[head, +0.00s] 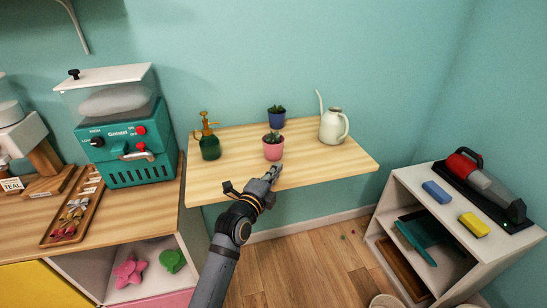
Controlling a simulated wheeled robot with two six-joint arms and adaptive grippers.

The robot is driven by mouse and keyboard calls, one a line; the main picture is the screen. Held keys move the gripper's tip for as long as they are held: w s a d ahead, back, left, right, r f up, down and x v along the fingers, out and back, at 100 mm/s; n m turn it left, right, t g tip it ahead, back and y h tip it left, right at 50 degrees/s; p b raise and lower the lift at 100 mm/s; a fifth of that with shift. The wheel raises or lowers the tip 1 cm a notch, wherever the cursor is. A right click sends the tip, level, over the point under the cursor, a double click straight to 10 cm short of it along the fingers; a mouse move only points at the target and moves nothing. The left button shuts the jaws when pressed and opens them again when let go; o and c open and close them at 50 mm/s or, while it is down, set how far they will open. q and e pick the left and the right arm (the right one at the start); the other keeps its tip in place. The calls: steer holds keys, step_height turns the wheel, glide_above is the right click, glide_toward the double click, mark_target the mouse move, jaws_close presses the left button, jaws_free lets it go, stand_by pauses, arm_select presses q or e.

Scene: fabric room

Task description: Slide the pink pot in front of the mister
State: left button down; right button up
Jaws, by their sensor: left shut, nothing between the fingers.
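The pink pot (273,150) holds a small dark plant and stands upright on the wooden wall shelf (232,180), near the middle. The mister (209,146), a dark green bottle with an amber spray top, stands on the same shelf to the left of the pot and about level with it. My left gripper (273,171) is shut and empty at the shelf's front edge, just below and in front of the pink pot in the picture. I cannot tell whether it touches the pot. My right gripper is out of view.
A blue pot (277,117) stands behind the pink pot, and a white watering can (333,126) stands to the right. The shelf's front left is clear. A teal machine (128,145) is on the left counter. A low white cabinet (420,205) is at right.

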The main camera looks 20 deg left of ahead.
mark_target(268, 153)
arm_select(q)
steer(key=w, duration=0.1)
steer(key=w+a, duration=0.1)
steer(key=w, duration=0.3)
steer(key=shift+a+p, duration=0.35)
steer(key=shift+p, duration=0.05)
steer(key=shift+w+a, duration=0.2)
steer(key=shift+a, duration=0.05)
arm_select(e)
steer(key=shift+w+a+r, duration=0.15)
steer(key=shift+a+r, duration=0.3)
arm_select(q)
steer(key=shift+w+f, duration=0.1)
steer(key=w+a+b, duration=0.2)
steer(key=b, duration=0.1)
steer(key=w+a+b, duration=0.1)
steer(key=shift+w+f, duration=0.25)
steer(key=shift+w, duration=0.1)
steer(key=shift+w+a+r+b, duration=0.2)
steer(key=shift+w+a+b, duration=0.35)
steer(key=shift+w, duration=0.1)
steer(key=shift+s+d+r, duration=0.1)
steer(key=shift+r, duration=0.1)
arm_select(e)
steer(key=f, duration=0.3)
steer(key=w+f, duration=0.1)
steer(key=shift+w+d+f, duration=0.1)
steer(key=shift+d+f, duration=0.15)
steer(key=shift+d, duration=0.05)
